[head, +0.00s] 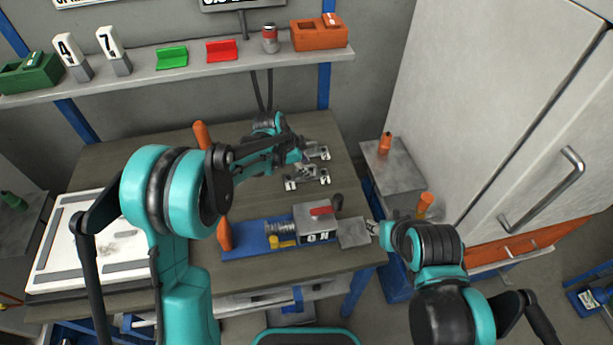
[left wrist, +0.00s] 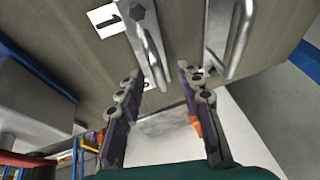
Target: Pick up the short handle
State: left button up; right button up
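Two metal handles on plates lie on the wooden table: a nearer one (head: 307,179) and a farther one (head: 318,152). In the left wrist view, one handle (left wrist: 148,45) stands at the upper middle and another (left wrist: 240,42) at the upper right. I cannot tell for sure which is the short one. My left gripper (head: 307,165) is at the handles. In the left wrist view its fingers (left wrist: 160,73) are apart, with nothing held between them. My right gripper (head: 372,228) is beside the grey plate at the table's right edge; its fingers are too small to judge.
A blue fixture (head: 245,242) with a grey "ON" box (head: 315,218) stands at the table's front. A white framed board (head: 95,240) lies at the left. A shelf (head: 140,82) with several items runs behind. A tall cabinet (head: 490,100) stands right.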

pick_arm(q)
jog(key=shift+x, duration=1.05)
jog(key=shift+r, duration=0.1)
grip_shut()
jog(key=shift+r, duration=0.15)
